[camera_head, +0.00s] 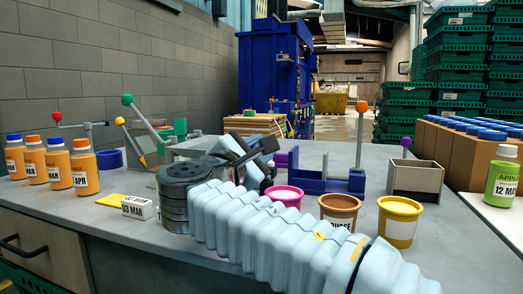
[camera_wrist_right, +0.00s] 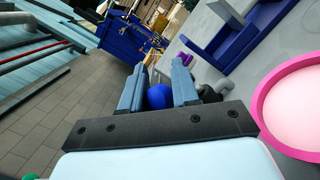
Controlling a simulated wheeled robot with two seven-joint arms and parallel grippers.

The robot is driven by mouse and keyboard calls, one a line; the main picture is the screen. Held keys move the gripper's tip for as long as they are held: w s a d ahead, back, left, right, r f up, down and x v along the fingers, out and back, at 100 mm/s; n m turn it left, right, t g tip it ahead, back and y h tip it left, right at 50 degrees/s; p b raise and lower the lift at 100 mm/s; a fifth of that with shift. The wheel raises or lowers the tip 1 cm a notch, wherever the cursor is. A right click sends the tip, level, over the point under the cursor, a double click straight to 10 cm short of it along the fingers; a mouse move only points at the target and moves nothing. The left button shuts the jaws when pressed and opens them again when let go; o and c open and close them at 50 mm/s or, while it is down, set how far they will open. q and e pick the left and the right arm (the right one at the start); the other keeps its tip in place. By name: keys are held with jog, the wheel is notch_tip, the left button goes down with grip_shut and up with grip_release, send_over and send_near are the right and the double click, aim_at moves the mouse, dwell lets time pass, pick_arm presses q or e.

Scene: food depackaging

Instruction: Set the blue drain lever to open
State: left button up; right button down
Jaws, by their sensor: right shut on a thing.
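My right gripper (camera_head: 262,150) reaches over the middle of the table in the head view, at the end of a pale blue sleeved arm. In the right wrist view its two blue-grey fingers (camera_wrist_right: 159,72) stand on either side of a round blue knob (camera_wrist_right: 159,96), the knob of the blue drain lever, and are shut on it. In the head view the arm and gripper hide this knob and its lever's base. I cannot tell the lever's exact angle. My left gripper is not in view.
Pink (camera_head: 284,197), brown (camera_head: 340,209) and yellow (camera_head: 399,219) tubs stand right of the gripper. Behind them are a blue fixture (camera_head: 318,184) and an orange-knobbed lever (camera_head: 361,107). Several orange bottles (camera_head: 84,168) and levers with red, yellow and green knobs stand left.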

jog(key=shift+a, duration=0.2)
jog(key=c, duration=0.9)
grip_release()
jog(key=shift+o, duration=0.2)
jog(key=v, duration=1.4)
jog(key=shift+b, duration=0.35)
jog(key=shift+d+f, duration=0.1)
jog(key=shift+f, duration=0.05)
